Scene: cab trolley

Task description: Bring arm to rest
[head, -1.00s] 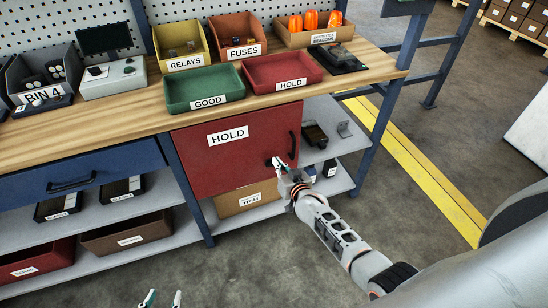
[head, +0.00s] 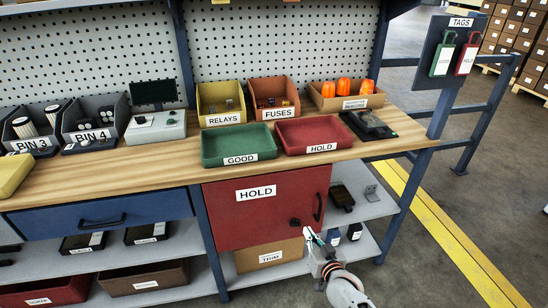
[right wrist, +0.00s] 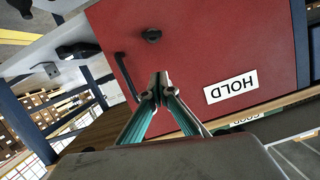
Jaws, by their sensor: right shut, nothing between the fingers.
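My right gripper (head: 318,242) is shut and empty in front of the lower right part of the red HOLD cabinet door (head: 262,212). In the right wrist view its fingertips (right wrist: 158,80) meet in front of the same door, which shows upside down. The door is closed, with a black handle (head: 318,207) and a dark round knob (head: 295,222) to the handle's lower left. The fingertips are below and right of the knob in the head view; whether they touch the door I cannot tell. My left gripper does not show.
The wooden bench top (head: 170,165) carries a green GOOD tray (head: 225,161), a red HOLD tray (head: 290,150) and several bins. A lower shelf (head: 372,207) lies right of the door. A tag board (head: 440,60) stands at the right. The floor at right, with its yellow line, is clear.

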